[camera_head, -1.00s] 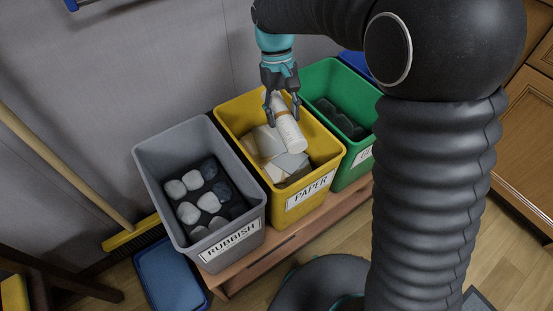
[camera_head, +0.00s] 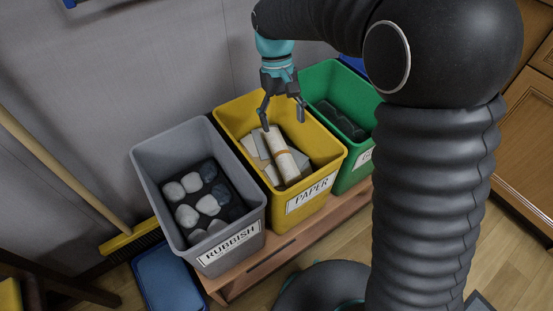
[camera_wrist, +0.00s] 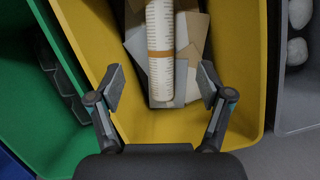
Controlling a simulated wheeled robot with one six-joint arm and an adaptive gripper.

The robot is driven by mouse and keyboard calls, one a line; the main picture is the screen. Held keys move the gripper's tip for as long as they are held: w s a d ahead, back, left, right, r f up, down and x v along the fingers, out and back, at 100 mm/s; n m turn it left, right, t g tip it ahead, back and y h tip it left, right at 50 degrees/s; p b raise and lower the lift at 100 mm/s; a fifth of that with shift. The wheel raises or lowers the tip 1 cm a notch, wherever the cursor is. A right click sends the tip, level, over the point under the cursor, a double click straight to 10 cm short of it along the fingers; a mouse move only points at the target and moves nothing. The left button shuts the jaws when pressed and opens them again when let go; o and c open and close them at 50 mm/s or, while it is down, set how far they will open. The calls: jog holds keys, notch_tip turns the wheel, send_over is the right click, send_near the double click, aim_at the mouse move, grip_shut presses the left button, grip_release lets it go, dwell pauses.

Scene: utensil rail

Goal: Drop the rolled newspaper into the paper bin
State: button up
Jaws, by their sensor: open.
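The rolled newspaper (camera_head: 281,155) is a pale roll with an orange-brown band. It lies inside the yellow paper bin (camera_head: 322,157), on top of loose paper sheets. In the wrist view the newspaper (camera_wrist: 160,60) lies beyond the fingertips, between them in the picture, with the yellow bin wall (camera_wrist: 244,70) beside it. My gripper (camera_head: 283,122) is open and empty above the bin, apart from the newspaper. The gripper's spread fingers also show in the wrist view (camera_wrist: 160,92).
A grey rubbish bin (camera_head: 165,150) with dark and pale lumps stands to the left. A green bin (camera_head: 354,86) with dark pieces stands to the right. The bins sit on a wooden bench (camera_head: 290,245). A broom (camera_head: 60,165) leans at the left wall.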

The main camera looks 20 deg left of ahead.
jog(key=v, duration=1.1)
jog(key=shift+r, duration=0.35)
jog(key=shift+w, duration=0.1)
jog(key=shift+w, duration=0.1)
